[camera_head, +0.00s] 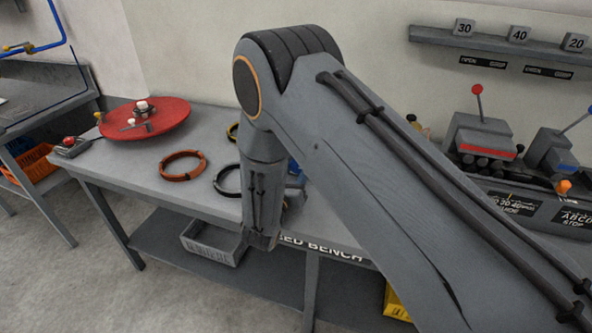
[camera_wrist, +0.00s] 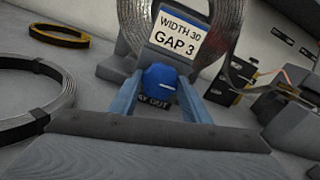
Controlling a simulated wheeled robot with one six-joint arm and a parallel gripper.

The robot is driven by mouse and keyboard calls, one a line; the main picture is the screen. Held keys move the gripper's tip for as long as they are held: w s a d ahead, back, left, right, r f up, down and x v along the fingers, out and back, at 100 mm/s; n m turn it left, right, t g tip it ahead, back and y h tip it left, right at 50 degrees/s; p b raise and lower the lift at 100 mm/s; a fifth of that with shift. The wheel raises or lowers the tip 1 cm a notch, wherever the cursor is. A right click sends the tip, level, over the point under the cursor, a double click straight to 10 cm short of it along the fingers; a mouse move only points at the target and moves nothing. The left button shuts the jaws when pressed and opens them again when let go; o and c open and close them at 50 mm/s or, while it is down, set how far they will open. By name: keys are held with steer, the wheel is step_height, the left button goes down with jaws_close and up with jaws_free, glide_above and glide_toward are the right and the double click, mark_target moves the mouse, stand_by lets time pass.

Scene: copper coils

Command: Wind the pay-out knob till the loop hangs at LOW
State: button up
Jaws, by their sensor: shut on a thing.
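The blue pay-out knob (camera_wrist: 158,78), with a white pointer line on its face, sits low in the middle of the wrist view. Part of a "PAY OUT" label (camera_wrist: 153,103) shows under it. My gripper (camera_wrist: 159,84) is shut on the knob, one blue finger on each side. Behind it is a large coil of strip (camera_wrist: 138,22) with a sign reading "WIDTH 30 GAP 3" (camera_wrist: 177,38). Copper-coloured strip (camera_wrist: 232,74) shows to the right; I cannot make out the loop's height or a LOW mark. In the head view my arm hides the knob and most of my gripper.
The grey bench (camera_head: 120,166) carries a red turntable (camera_head: 165,118), an orange-brown coil (camera_head: 183,165) and a black coil (camera_head: 227,180). A machine with a red-knobbed lever (camera_head: 477,90) stands right. A grey shelf (camera_head: 490,46) holds numbered blocks. A grey bin (camera_head: 212,246) sits below.

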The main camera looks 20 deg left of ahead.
steer(key=m+b, duration=0.2)
steer(key=shift+f+b, duration=0.15)
steer(key=shift+b, duration=0.2)
steer(key=shift+m+b, duration=0.85)
steer(key=shift+m, duration=0.35)
steer(key=o, duration=1)
steer(key=shift+o, duration=0.2)
steer(key=shift+s, duration=0.15)
steer(key=s, duration=0.2)
steer(key=s+b, duration=0.1)
steer(key=s, duration=0.2)
steer(key=s+b, duration=0.1)
steer(key=s, duration=0.1)
steer(key=shift+s+a, duration=0.25)
steer(key=shift+a, duration=0.1)
